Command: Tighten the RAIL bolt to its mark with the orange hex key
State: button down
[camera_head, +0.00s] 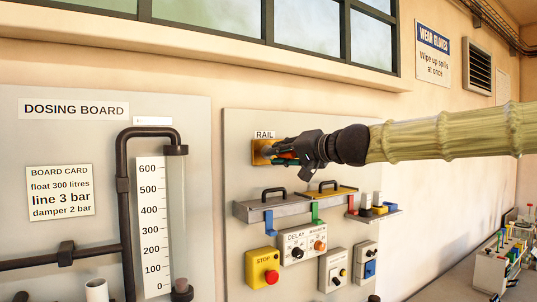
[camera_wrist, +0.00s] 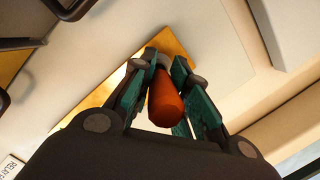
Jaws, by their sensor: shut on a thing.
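My gripper (camera_head: 287,156) reaches from the right to the yellow RAIL plate (camera_head: 258,153) on the wall panel. In the wrist view its teal-padded fingers (camera_wrist: 163,98) are closed around the orange handle of the hex key (camera_wrist: 165,101). The handle points towards the wrist camera. The far end of the key meets or lies close to the yellow plate (camera_wrist: 172,42); I cannot tell if it sits in the bolt. The bolt and its mark are hidden behind the key and fingers. The RAIL label (camera_head: 265,134) shows just above the plate.
Below stands a grey shelf (camera_head: 275,207) with black handles and coloured brackets. Under it are a yellow STOP box (camera_head: 262,267) and several switch boxes. The dosing board (camera_head: 75,165) with its pipe (camera_head: 123,200) is at left.

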jog(key=shift+r, duration=0.1)
jog(key=c, duration=1.3)
grip_release()
jog(key=shift+w, duration=0.1)
jog(key=v, duration=1.2)
